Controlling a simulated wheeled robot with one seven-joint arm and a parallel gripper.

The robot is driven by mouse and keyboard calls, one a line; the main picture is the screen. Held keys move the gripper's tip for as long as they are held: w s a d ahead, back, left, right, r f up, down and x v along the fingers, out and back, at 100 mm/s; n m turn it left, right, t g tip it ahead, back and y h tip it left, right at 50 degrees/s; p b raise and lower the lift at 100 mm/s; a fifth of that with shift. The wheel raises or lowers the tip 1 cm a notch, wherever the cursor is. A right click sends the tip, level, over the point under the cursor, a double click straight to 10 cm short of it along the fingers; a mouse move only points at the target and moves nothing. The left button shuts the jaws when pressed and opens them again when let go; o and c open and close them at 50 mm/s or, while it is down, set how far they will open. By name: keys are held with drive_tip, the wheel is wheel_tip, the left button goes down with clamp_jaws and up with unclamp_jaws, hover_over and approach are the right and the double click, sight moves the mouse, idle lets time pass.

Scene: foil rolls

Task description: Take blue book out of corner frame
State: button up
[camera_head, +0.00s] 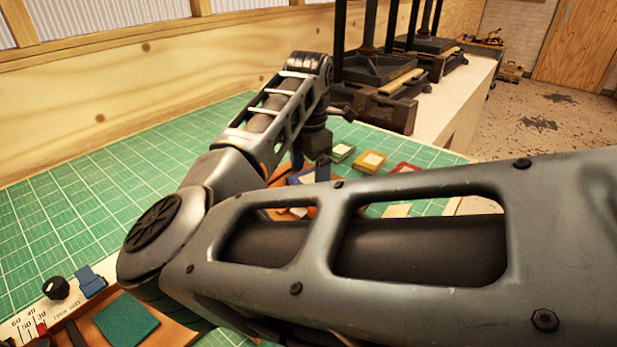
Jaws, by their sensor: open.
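My gripper (311,168) hangs downward at the end of my arm, in the middle of the picture, with its two fingers apart. A small patch of blue (301,178), apparently the blue book, shows right beside and behind the fingers. A brown wooden edge (279,173) next to it looks like part of the corner frame. My arm hides most of both, so I cannot tell how the book sits in the frame. I see nothing held between the fingers, and whether they touch the book is unclear.
Black presses (375,80) stand behind. A wooden board with a green piece (127,319) lies front left. The mat's left side is clear.

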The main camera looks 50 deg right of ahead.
drive_tip(key=shift+f, duration=0.25)
drive_tip(key=shift+c, duration=0.3)
drive_tip(key=c, duration=1.1)
drive_tip(key=shift+r, duration=0.15)
